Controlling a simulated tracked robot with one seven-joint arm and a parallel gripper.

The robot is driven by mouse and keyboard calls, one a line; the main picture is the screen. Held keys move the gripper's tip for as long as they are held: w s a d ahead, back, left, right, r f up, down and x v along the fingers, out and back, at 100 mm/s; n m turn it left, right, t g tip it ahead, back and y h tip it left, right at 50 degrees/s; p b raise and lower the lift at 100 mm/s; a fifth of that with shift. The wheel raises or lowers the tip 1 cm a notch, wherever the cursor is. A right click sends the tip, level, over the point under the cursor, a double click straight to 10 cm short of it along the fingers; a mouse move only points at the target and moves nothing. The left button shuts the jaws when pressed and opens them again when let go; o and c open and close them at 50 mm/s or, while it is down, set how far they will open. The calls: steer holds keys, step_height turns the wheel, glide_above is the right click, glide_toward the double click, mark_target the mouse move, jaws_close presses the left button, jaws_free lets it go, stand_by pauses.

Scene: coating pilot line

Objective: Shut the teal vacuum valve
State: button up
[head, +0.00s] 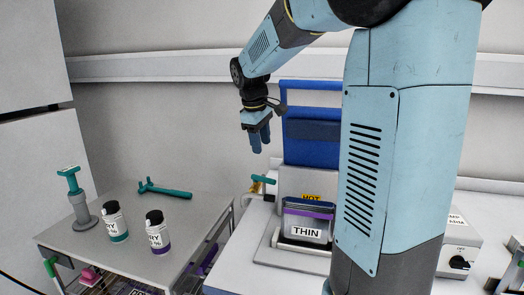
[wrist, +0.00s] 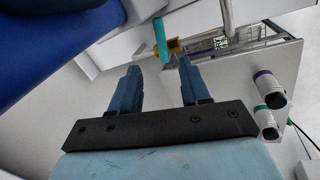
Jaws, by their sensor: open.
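The teal vacuum valve (head: 263,180) shows as a small teal lever on a brass body, at the left edge of the white bench beside the hot unit. In the wrist view its teal lever (wrist: 160,38) is beyond my fingertips, near the top centre, with the brass body just right of it. My gripper (head: 260,143) is open and empty, fingers pointing down, above the valve in the head view. In the wrist view both blue fingers of my gripper (wrist: 158,70) are apart, with clear space between them. Nothing touches the lever.
A hot unit with a THIN-labelled block (head: 306,232) and a blue panel (head: 312,150) stand right of the valve. The grey cart (head: 185,215) at left holds two black-capped bottles (head: 115,222), a teal T-handled tool (head: 165,190) and a teal-topped grey post (head: 78,205).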

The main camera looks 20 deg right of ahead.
steer(key=shift+r, duration=0.15)
steer(key=shift+c, duration=0.2)
steer(key=shift+c, duration=0.6)
steer(key=shift+s+a+m, duration=0.15)
steer(key=shift+a+m, duration=0.1)
steer(key=shift+m, duration=0.55)
steer(key=c, duration=0.3)
steer(key=m, duration=0.3)
steer(key=s+a+m, duration=0.1)
steer(key=shift+f+m, duration=0.25)
steer(key=shift+m, duration=0.05)
jaws_close()
steer(key=m, duration=1.2)
glide_toward(263, 180)
steer(key=s+a+f, duration=0.2)
steer(key=s+f, duration=0.1)
steer(key=f, duration=0.2)
steer(key=shift+w+d+f, duration=0.25)
steer(key=shift+w+d, duration=0.1)
steer(key=shift+d, duration=0.25)
steer(key=shift+w+d+f, duration=0.25)
steer(key=shift+w+d, duration=0.1)
steer(key=shift+d, duration=0.25)
steer(key=shift+w+d+f, duration=0.3)
steer(key=shift+w+d, duration=0.1)
steer(key=shift+d, duration=0.2)
